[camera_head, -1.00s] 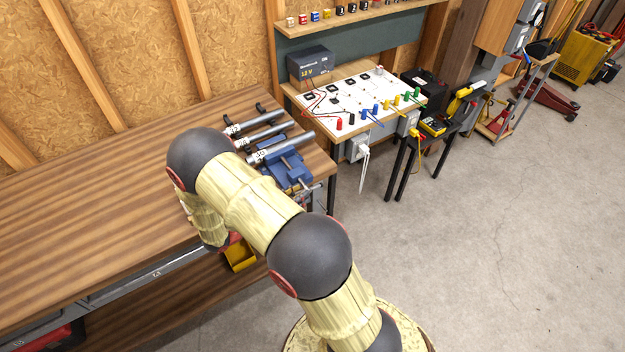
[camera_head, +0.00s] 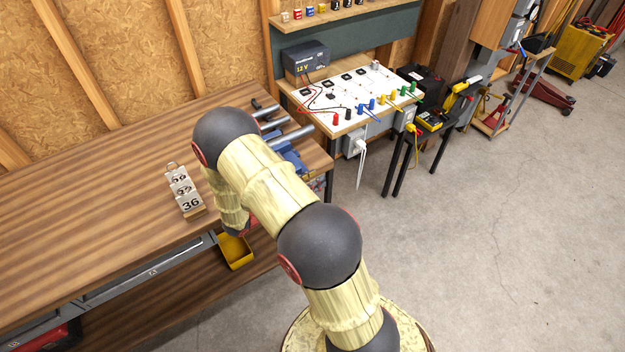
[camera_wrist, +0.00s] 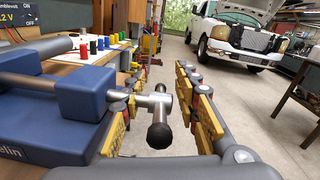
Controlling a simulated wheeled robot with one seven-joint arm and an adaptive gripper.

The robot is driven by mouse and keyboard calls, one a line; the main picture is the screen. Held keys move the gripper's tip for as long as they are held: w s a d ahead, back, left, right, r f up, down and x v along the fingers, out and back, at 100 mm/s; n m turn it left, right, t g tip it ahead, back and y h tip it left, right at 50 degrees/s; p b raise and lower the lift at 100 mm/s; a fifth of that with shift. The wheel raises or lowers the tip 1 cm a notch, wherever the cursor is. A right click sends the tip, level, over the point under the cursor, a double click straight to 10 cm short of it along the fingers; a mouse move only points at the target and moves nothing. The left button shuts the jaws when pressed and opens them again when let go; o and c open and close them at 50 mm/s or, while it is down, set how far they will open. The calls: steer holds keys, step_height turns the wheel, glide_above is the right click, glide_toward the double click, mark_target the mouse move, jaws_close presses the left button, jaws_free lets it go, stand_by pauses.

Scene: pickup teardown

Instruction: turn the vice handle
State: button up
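The blue vice (camera_wrist: 62,112) fills the left of the wrist view, with a steel screw rod running out to the right. At its end is the vice handle (camera_wrist: 159,108), a short metal bar with black knobs. My gripper (camera_wrist: 161,76) is open, its yellow-and-grey fingers on either side of the handle. The handle lies between them, with a visible gap to the right finger; contact with the left finger cannot be told. In the head view the vice (camera_head: 292,160) is mostly behind my arm, and the gripper and handle are hidden.
The wooden workbench (camera_head: 90,190) carries a number-card stand (camera_head: 186,192) and metal tubes beside the vice. A yellow bin (camera_head: 236,252) is below the bench edge. A white board with coloured terminals (camera_head: 350,92) stands behind. Open concrete floor (camera_head: 480,220) is to the right.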

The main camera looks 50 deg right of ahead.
steer(key=c, duration=0.6)
jaws_close()
steer(key=shift+r+p, duration=0.15)
steer(key=shift+p, duration=0.4)
steer(key=shift+y+p, duration=0.8)
steer(key=shift+p, duration=0.25)
steer(key=shift+f+t+y+p, duration=0.3)
steer(key=shift+f+y+p, duration=0.3)
steer(key=o, duration=0.8)
jaws_free()
steer(key=shift+a, duration=0.15)
